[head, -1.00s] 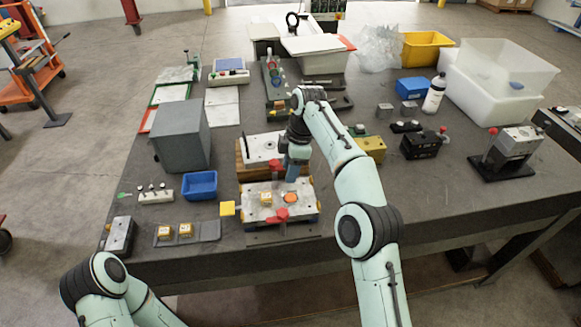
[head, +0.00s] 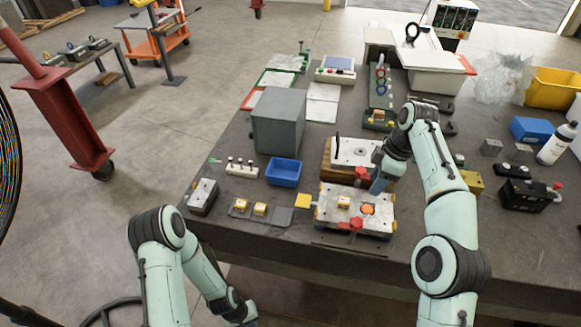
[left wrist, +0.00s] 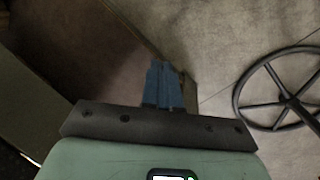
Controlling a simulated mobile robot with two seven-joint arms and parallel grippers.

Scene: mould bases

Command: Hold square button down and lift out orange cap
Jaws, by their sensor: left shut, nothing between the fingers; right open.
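A grey mould base (head: 330,222) sits near the table's front edge. On its top are a round orange cap (head: 367,209) and a square yellow-orange piece (head: 343,202), which looks like the square button. My left gripper (left wrist: 163,86) is shut and empty, low in front of the table over the floor.
A second mould base (head: 355,150) on a wooden block stands just behind. A blue tray (head: 284,172), a grey box (head: 279,120) and a grey plate (head: 276,215) with yellow square pieces lie to the left. A black wheel-like ring (left wrist: 285,95) stands near my left gripper.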

